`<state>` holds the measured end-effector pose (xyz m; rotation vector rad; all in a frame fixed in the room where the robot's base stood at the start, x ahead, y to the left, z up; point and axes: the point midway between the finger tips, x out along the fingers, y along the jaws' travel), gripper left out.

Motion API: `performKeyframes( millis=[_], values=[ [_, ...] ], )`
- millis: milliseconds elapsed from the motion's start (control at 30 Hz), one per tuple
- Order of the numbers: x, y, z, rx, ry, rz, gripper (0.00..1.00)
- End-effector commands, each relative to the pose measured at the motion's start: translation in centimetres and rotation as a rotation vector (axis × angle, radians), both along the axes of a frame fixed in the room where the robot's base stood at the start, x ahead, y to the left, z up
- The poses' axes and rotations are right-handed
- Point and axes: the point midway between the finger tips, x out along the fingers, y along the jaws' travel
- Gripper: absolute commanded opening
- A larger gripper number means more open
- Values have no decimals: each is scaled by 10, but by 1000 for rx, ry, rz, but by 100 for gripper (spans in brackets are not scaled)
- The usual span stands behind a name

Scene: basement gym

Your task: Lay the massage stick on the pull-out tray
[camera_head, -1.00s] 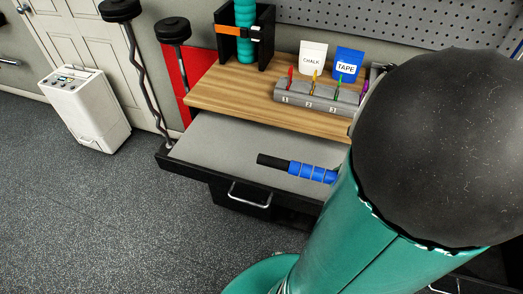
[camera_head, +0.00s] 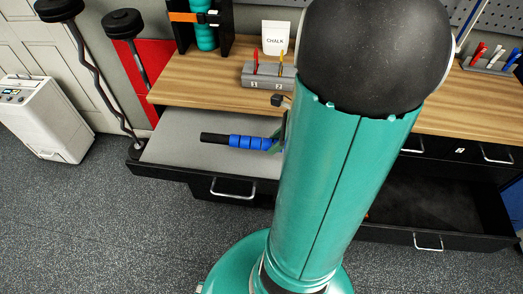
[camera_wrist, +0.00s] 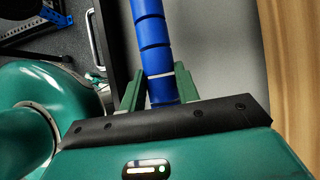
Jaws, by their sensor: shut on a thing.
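The massage stick (camera_head: 250,142) has a blue ribbed body and a black handle end pointing left. My gripper (camera_wrist: 158,88) is shut on its blue part, with one green finger on each side in the wrist view. In the head view my arm hides most of the gripper and the stick's right end. The stick is over the grey surface of the pull-out tray (camera_head: 180,128), which is open below the wooden top. I cannot tell whether the stick touches the tray or hangs slightly above it.
The wooden worktop (camera_head: 195,85) above the tray holds a chalk box (camera_head: 275,38) and a grey marker rack (camera_head: 262,75). An open dark drawer (camera_head: 440,205) is at the lower right. A white appliance (camera_head: 42,118) stands left. The tray's left part is bare.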

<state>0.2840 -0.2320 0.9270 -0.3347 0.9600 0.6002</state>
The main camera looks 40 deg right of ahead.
Motion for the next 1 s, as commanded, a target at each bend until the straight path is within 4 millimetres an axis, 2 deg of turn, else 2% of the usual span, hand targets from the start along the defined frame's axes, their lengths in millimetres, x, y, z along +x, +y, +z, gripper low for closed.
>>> performKeyframes(
  millis=[100, 233, 433, 600, 1000],
  values=[
    [18, 5, -24, 7, 3, 1, 0],
    [33, 7, -40, 4, 2, 0, 0],
    [46, 10, -55, 6, 2, 0, 0],
    [45, 9, -77, 6, 2, -3, 0],
    [45, 10, -84, 3, 1, -1, 0]
  ],
)
